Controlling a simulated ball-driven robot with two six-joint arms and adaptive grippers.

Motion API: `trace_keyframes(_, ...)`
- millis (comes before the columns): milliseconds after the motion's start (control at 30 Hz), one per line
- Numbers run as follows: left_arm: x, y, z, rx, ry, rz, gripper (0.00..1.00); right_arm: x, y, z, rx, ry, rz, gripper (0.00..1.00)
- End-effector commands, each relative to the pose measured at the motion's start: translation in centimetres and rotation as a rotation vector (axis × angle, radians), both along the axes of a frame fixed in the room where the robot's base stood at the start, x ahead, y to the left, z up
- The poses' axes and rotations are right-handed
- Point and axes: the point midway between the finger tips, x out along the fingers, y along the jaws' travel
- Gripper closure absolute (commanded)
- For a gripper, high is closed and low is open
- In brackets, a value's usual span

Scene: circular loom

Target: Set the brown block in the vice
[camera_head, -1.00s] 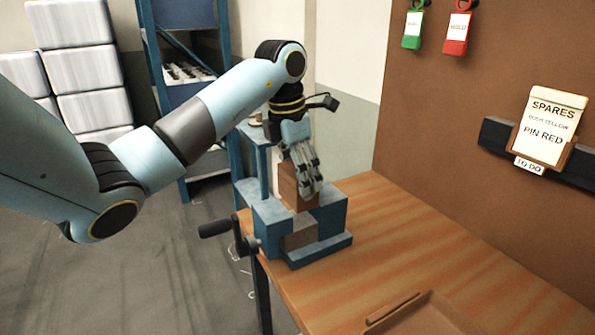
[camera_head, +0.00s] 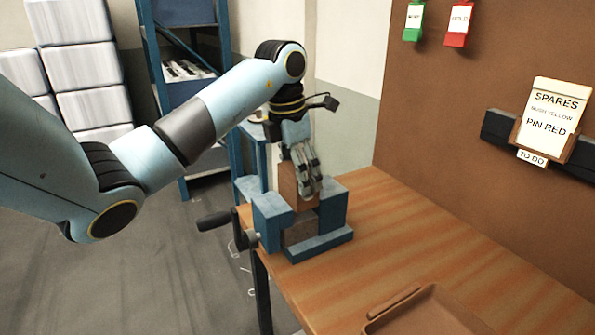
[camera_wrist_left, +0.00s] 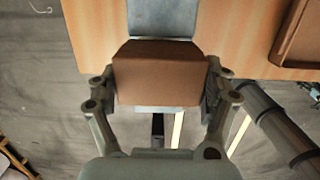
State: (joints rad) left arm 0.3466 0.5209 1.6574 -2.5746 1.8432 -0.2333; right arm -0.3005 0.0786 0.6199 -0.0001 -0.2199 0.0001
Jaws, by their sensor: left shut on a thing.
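The brown block (camera_head: 288,184) is upright at the blue vice (camera_head: 318,243), between its two raised jaws as the head view shows it. My left gripper (camera_head: 307,190) comes down from above and is shut on the block. In the left wrist view the brown block (camera_wrist_left: 157,80) fills the space between the fingers of my left gripper (camera_wrist_left: 158,88). The block's lower end is partly hidden, so I cannot tell whether it touches the vice bed. The vice's crank handle (camera_head: 214,221) sticks out to the left. My right gripper is not in view.
The vice stands at the left end of the wooden bench (camera_head: 400,235). A brown tray (camera_head: 425,312) lies at the front. A board with a SPARES note (camera_head: 553,115) is at the right. Blue shelving (camera_head: 188,95) stands behind. The bench's middle is clear.

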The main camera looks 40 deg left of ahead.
Motion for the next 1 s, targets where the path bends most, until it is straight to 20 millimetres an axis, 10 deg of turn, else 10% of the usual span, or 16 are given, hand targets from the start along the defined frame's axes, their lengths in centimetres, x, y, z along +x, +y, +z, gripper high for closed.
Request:
trace_keyframes(567, 0.0, 0.0, -3.0, 0.0, -0.001, 0.0, 0.77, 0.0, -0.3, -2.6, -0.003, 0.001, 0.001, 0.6)
trace_keyframes(600, 0.0, 0.0, -2.8, 0.0, -0.001, 0.0, 0.14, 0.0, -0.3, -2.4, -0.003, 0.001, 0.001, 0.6)
trace_keyframes(1000, 0.0, 0.0, -2.6, 0.0, 0.0, 0.0, 0.0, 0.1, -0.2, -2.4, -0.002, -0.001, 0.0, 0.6)
